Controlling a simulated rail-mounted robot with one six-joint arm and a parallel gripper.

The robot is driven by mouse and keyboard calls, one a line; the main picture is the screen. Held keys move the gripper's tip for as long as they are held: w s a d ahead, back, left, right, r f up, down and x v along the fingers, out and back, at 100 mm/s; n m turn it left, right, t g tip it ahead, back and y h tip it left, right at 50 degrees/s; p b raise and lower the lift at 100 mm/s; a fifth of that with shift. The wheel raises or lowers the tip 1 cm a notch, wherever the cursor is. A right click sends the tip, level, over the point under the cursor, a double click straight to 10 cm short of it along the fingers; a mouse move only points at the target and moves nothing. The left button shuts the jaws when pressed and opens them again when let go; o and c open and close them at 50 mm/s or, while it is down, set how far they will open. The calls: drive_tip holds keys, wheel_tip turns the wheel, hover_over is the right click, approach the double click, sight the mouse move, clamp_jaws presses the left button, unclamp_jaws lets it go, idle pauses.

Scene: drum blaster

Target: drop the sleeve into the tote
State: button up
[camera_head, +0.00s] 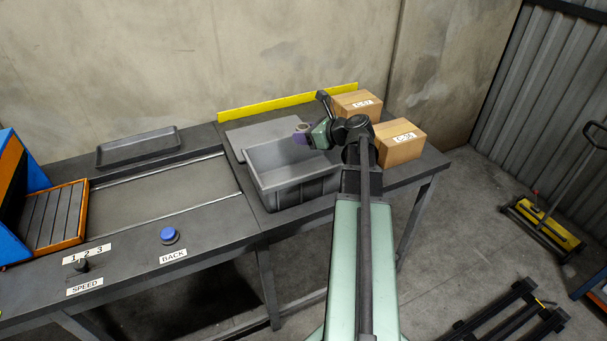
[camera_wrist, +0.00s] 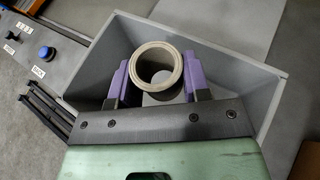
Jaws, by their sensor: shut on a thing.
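The sleeve (camera_wrist: 158,53) is a short, hollow, pale beige-grey cylinder. In the wrist view it sits between the two purple fingers of my gripper (camera_wrist: 158,82), which is shut on it. The grey tote (camera_wrist: 250,65) is an open bin; in the wrist view its walls surround the sleeve on the picture. In the head view the tote (camera_head: 318,190) stands on the table, and my gripper (camera_head: 303,136) is over its far right part, above the rim. The sleeve's lower end and exact height over the tote floor are hard to tell.
Two cardboard boxes, one behind (camera_head: 356,104) and one in front (camera_head: 400,142), stand right of the tote. A grey tray (camera_head: 137,148), a blue button (camera_head: 169,236) and an orange rack (camera_head: 55,218) are to the left.

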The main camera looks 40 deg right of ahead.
wheel_tip(320, 180, down, 5)
drive_tip(key=b, duration=0.4)
drive_tip(key=shift+f, duration=0.1)
drive_tip(key=shift+d, duration=0.1)
drive_tip(key=o, duration=1.2)
drive_tip(key=shift+c, duration=0.2)
drive_tip(key=p+v, duration=0.3)
drive_tip(key=v, duration=0.7)
drive_tip(key=shift+s+p, duration=0.35)
drive_tip(key=shift+p, duration=0.05)
drive_tip(key=shift+d, duration=0.1)
